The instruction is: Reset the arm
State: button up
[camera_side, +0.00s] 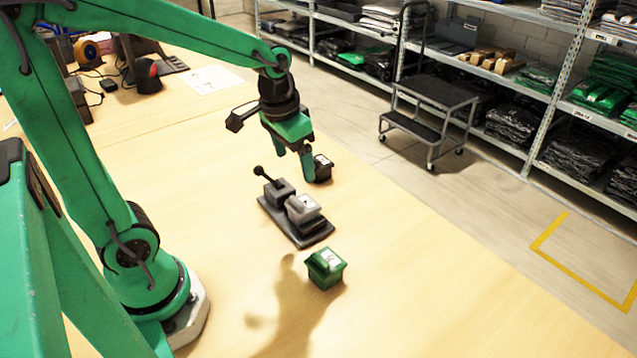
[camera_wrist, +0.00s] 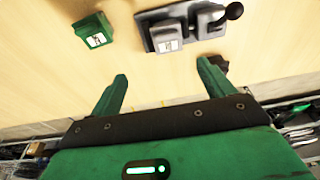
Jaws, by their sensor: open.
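My gripper (camera_side: 296,163) is open and empty above the table, with its two fingers spread wide in the wrist view (camera_wrist: 162,80). In the side view, one finger overlaps a small black box (camera_side: 323,170) with a pale label. In the wrist view that dark box is mostly hidden behind the right finger. A dark grey fixture (camera_side: 281,224) with a black-knobbed lever stands on the table. A grey labelled box (camera_side: 305,207) sits on the fixture. A green labelled box (camera_side: 326,269) stands on the table in front of it, and it also shows in the wrist view (camera_wrist: 94,30).
The wooden table (camera_side: 400,300) is clear to the right and front of the green box. A tape dispenser (camera_side: 87,51), a scanner and a white sheet (camera_side: 210,79) lie at the back left. Shelves and a step stool (camera_side: 430,100) stand beyond the table.

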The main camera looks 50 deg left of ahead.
jog(key=s+d+r+t, duration=0.2)
jog(key=s+r, duration=0.4)
jog(key=s, duration=0.3)
jog(key=shift+s+d+t, duration=0.25)
jog(key=shift+s+t, duration=0.15)
jog(key=shift+t, duration=0.4)
